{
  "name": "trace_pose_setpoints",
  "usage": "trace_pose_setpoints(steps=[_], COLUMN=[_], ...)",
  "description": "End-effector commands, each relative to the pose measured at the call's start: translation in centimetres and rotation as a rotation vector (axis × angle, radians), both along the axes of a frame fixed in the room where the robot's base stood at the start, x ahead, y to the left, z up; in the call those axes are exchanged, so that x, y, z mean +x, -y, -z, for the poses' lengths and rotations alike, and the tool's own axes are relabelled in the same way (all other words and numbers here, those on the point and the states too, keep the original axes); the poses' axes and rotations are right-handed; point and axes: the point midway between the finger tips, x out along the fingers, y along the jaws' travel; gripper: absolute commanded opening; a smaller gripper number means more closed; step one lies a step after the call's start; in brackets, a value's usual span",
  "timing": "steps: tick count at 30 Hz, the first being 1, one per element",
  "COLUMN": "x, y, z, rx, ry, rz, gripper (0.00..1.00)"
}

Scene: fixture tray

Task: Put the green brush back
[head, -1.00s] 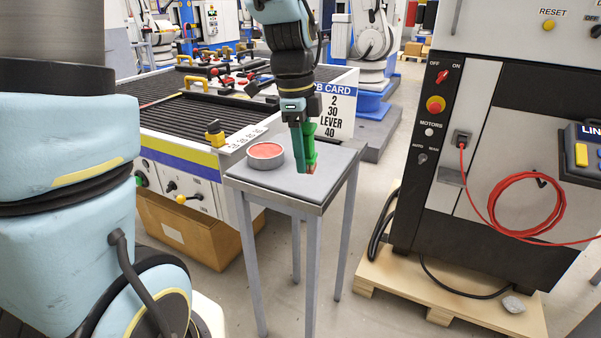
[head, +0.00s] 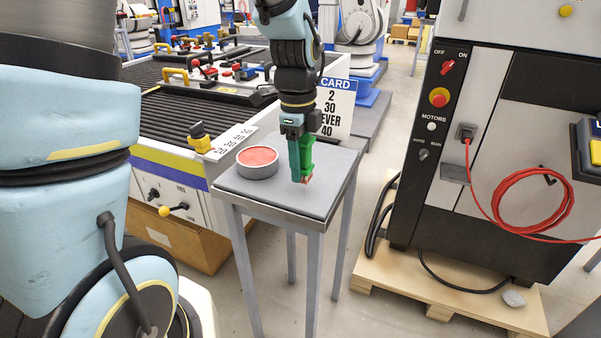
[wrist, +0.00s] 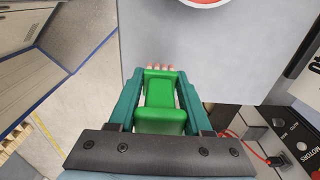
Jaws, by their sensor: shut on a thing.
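The green brush (wrist: 160,95) is between the two teal fingers of my gripper (wrist: 160,80) in the wrist view, with its pinkish bristle tips at the far end. In the head view the brush (head: 307,152) hangs bristles down from my gripper (head: 300,160), over the grey top of a small table (head: 330,172). My gripper is shut on it. I cannot tell whether the bristles touch the tabletop. A round grey dish with a red inside (head: 258,163) stands on the table, left of the brush.
A conveyor bench (head: 180,105) with yellow handles stands behind and left of the table. A black and grey cabinet (head: 430,190) with a red cable coil (head: 535,200) stands at the right on a wooden pallet (head: 440,295).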

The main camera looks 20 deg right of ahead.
Motion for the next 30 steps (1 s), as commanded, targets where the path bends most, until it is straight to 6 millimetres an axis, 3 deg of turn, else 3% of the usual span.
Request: trace_pose_setpoints(steps=[6, 18, 19, 26, 30], x=[-0.1, 0.0, 0.0, 0.0, 0.0], y=[0.0, 0.0, 0.0, 0.0, 0.0], z=[2.7, 3.2, 3.1, 3.1, 3.1], rx=[0.001, 0.001, 0.0, 0.001, 0.001], ry=[-0.001, -0.001, 0.0, -0.001, -0.001], rz=[0.001, 0.0, 0.0, 0.0, 0.0], gripper=[0.0, 0.0, 0.53, 0.78, 0.79])
